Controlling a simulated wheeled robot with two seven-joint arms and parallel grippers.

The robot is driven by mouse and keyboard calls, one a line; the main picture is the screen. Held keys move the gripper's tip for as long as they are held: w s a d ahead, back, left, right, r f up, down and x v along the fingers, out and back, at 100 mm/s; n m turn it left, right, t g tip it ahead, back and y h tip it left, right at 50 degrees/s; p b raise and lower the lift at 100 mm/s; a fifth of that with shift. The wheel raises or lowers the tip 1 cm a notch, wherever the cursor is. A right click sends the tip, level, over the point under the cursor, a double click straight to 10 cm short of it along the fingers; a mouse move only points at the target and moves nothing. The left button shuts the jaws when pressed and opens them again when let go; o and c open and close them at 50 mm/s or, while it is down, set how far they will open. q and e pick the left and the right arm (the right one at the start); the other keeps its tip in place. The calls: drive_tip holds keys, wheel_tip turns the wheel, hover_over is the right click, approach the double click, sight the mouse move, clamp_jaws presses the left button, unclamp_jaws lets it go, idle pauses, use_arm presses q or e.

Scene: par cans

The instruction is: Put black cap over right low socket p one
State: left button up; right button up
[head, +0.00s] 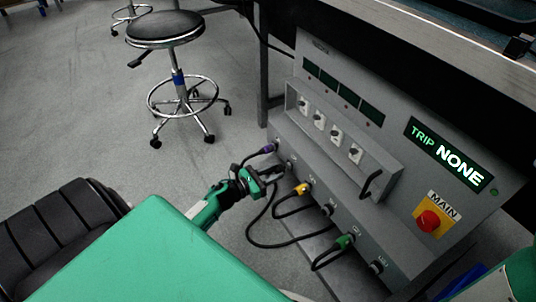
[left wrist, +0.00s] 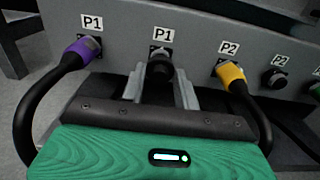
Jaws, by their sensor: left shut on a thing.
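The panel's low row has two sockets marked P1 in the left wrist view. The left P1 holds a purple plug (left wrist: 84,50), which also shows in the head view (head: 268,148). My left gripper (head: 270,173) is at the right P1 socket (left wrist: 159,52), just below its label (left wrist: 163,35). Its two fingers (left wrist: 159,88) are shut on the black cap (left wrist: 160,72), one on each side. The cap is in line with the socket and at its front; I cannot tell whether it is fully seated. The socket is mostly hidden behind it. My right gripper is not in view.
A yellow plug (left wrist: 231,73) sits in the P2 socket to the right, with a black cap (left wrist: 273,79) beyond it. A green plug (head: 344,241) is further along. Black cables loop below the panel. A handle bar (head: 372,182) juts out above. A stool (head: 178,80) stands behind.

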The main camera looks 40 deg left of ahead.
sight(279, 170)
use_arm(q)
drive_tip(key=shift+x, duration=1)
drive_tip(key=shift+s, duration=0.1)
drive_tip(key=shift+b, duration=0.35)
drive_tip(key=shift+w+d, duration=0.15)
drive_tip(key=shift+w, duration=0.25)
idle(0.9)
drive_tip(key=shift+b, duration=0.5)
idle(0.5)
drive_tip(key=shift+w+d, duration=0.25)
drive_tip(key=shift+w, duration=0.4)
idle(0.6)
drive_tip(key=o, duration=1.1)
